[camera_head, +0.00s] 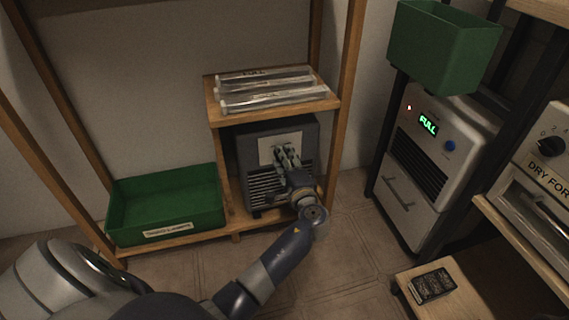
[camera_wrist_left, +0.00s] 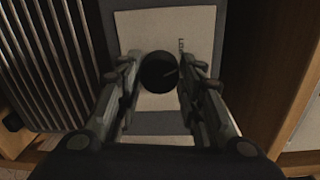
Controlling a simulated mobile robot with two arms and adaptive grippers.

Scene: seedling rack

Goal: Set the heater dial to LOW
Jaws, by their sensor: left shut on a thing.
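The heater (camera_head: 246,155) is a dark grey box with a slatted grille, in the lower bay of the wooden rack. A pale panel (camera_head: 301,137) is on its front, and it also shows in the left wrist view (camera_wrist_left: 184,30). The heater dial (camera_wrist_left: 158,74) is a round black knob on this panel, with a thin pointer mark. My left gripper (camera_head: 286,154) reaches the heater front and is shut on the dial, one finger on each side. In the head view the gripper hides the dial. My right gripper is not in view.
Clear tubes or covers (camera_head: 265,87) lie on the shelf above the heater. A green tray (camera_head: 166,185) stands left of it. At right are a white machine reading FULL (camera_head: 464,134), a green bin (camera_head: 440,45) and a low stand (camera_head: 462,296). Rack posts flank the heater.

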